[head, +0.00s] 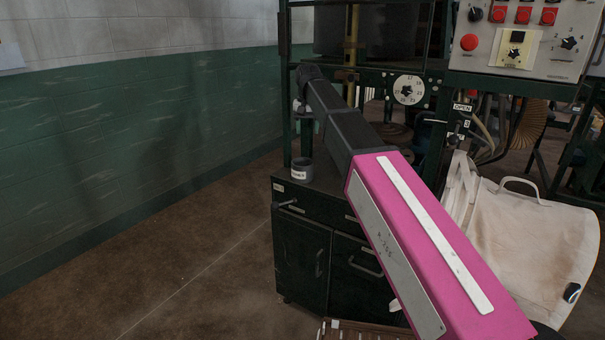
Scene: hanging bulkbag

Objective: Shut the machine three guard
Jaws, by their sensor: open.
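A dark green machine frame stands in the middle of the head view, with a white numbered dial (408,90) on it. At its right are a plate reading OPEN (462,107) and a small plate that seems to read 3 (467,123). I cannot make out for certain which part is the machine three guard. My magenta and black arm reaches from the lower right to the frame's left post. My gripper (300,106) is at its far end, small and dark, pointing down near that post. It is open, and I see nothing held in it.
A dark cabinet (303,255) with drawers stands below the frame, with a grey labelled cup (301,169) on top. A control panel (520,40) with red buttons is at upper right. The floor at left is clear.

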